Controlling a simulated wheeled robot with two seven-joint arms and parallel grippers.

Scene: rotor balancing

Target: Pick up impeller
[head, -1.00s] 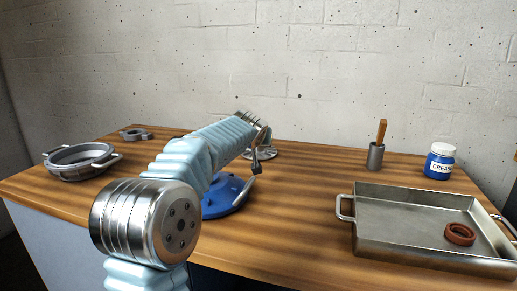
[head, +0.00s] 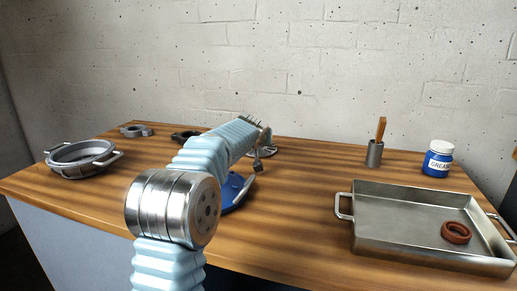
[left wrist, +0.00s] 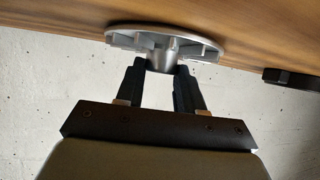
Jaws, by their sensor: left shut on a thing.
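The impeller (left wrist: 165,42) is a silver-grey disc with vanes and a central hub; in the left wrist view it lies between my gripper and the wooden table. My left gripper (left wrist: 162,68) is shut on its hub, one dark finger on each side. In the head view the impeller (head: 264,151) shows only in part behind my left wrist, towards the back of the table. I cannot tell whether it touches the table. My right gripper is not in view.
A blue round part (head: 236,192) is half hidden under my left arm. A grey two-handled housing (head: 80,160), a small grey part (head: 136,131) and a dark part (head: 185,136) are left. A metal tray (head: 400,212) with a reddish-brown ring (head: 456,232), a cup (head: 375,153) and a grease jar (head: 438,160) are right.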

